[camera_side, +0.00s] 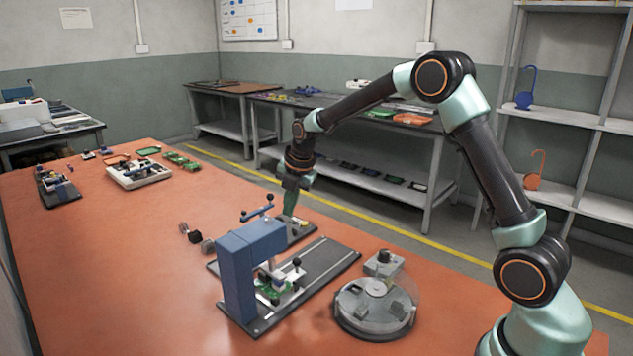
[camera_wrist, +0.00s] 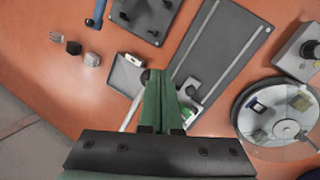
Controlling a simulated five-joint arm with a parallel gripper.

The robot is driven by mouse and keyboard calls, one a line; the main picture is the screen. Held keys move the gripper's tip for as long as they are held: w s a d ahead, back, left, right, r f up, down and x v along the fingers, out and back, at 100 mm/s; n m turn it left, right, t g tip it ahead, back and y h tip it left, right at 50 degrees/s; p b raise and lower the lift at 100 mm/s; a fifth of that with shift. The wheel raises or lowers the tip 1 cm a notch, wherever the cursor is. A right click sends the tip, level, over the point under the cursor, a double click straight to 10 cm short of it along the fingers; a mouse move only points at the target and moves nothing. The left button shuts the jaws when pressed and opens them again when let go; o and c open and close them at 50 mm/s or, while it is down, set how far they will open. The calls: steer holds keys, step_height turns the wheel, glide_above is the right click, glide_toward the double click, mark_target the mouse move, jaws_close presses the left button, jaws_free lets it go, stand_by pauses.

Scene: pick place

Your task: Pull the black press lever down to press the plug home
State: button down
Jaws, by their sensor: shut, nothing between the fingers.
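The blue press (camera_side: 238,270) stands on a dark base in the side view. A blue bar with dark knobs (camera_side: 257,209) shows above its top; I cannot tell whether this is the press lever. A green board (camera_side: 272,291) lies under the press head, with a black knob (camera_side: 297,262) beside it. I cannot make out the plug. My gripper (camera_side: 290,212) is shut and empty, behind the press and above a small grey tray. In the wrist view its green fingers (camera_wrist: 160,74) point at a dark knob on a pale rod (camera_wrist: 131,112), partly hiding a green board (camera_wrist: 190,113).
A round clear-covered turntable (camera_side: 374,308) and a grey box with a knob (camera_side: 383,263) stand right of the press. Trays and boards (camera_side: 138,173) sit at the far left. The orange table's left middle is clear.

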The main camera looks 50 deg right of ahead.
steer(key=shift+d+f, duration=0.1)
steer(key=shift+f, duration=1.1)
steer(key=s+d+r, duration=0.6)
steer(key=d+r, duration=0.2)
steer(key=r, duration=0.1)
steer(key=s+a+r+m+t, duration=0.1)
steer(key=s+a+r+m, duration=0.5)
steer(key=s+a+m, duration=0.3)
steer(key=s+a+f+m, duration=0.1)
steer(key=s+a+m, duration=0.5)
steer(key=s+m, duration=0.4)
steer(key=m, duration=0.3)
steer(key=shift+s+a+f+t+y, duration=0.3)
steer(key=shift+a+f+t, duration=0.1)
